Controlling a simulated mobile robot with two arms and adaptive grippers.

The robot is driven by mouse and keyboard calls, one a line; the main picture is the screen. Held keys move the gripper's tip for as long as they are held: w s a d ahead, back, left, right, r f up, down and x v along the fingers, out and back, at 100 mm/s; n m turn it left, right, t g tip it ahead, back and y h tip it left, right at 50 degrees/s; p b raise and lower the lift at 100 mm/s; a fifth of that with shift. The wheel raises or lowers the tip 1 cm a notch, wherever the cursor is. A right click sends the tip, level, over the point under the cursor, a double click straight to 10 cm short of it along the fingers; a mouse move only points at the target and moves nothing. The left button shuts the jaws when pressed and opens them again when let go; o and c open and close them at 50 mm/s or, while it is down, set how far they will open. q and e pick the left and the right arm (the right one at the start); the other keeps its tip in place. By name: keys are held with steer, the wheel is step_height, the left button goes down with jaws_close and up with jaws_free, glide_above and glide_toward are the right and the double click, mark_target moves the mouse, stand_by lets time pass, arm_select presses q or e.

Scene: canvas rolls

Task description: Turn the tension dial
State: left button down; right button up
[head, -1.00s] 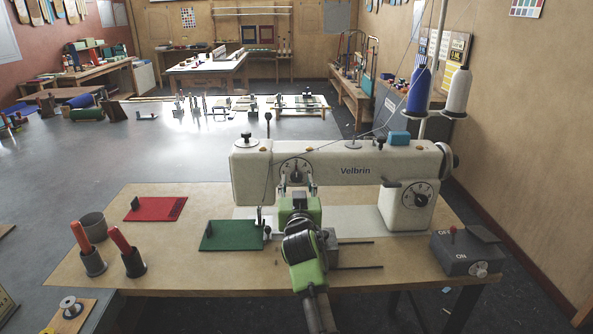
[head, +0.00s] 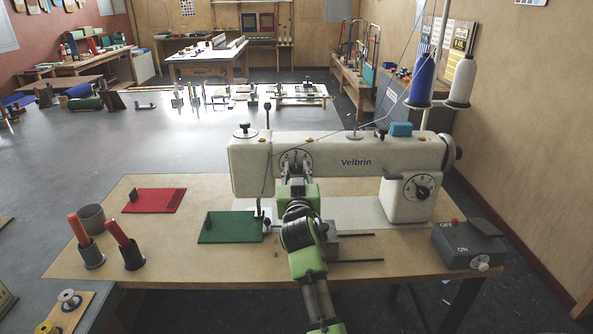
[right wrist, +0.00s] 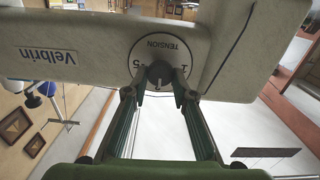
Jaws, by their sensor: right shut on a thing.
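The tension dial (head: 307,157) is a white disc with dark marks on the left part of the sewing machine (head: 350,178). It also shows in the right wrist view (right wrist: 176,48), upside down, with the word TENSION and a dark knob (right wrist: 159,71) in its middle. My right gripper (right wrist: 160,88) has its two fingertips on either side of this knob and is shut on it. In the head view my right gripper (head: 296,170) reaches up to the dial and covers its lower part. My left gripper is not in view.
A second dial (head: 418,187) sits on the machine's right column. Red (head: 152,201) and green (head: 228,228) pads and two cups with red-orange handles (head: 131,257) are at left on the table (head: 180,262). A grey switch box (head: 466,246) is at right. Thread cones stand behind.

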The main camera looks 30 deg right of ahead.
steer(key=shift+n+p, duration=0.3)
steer(key=shift+n, duration=0.6)
steer(key=n+p, duration=0.1)
steer(key=n, duration=0.3)
steer(key=shift+w, duration=0.1)
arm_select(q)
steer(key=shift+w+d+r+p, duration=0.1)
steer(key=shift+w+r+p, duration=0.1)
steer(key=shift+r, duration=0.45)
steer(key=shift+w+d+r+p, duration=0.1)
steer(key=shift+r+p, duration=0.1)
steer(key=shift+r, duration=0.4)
arm_select(e)
steer(key=shift+n, duration=1.3)
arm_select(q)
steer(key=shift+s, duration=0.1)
arm_select(e)
steer(key=shift+r, duration=0.1)
steer(key=o, duration=1.1)
steer(key=shift+w+d+f, duration=0.15)
steer(key=shift+w+f, duration=0.05)
steer(key=shift+f, duration=0.1)
steer(key=shift+s+a, duration=0.35)
steer(key=v, duration=1.1)
steer(key=shift+s, duration=0.1)
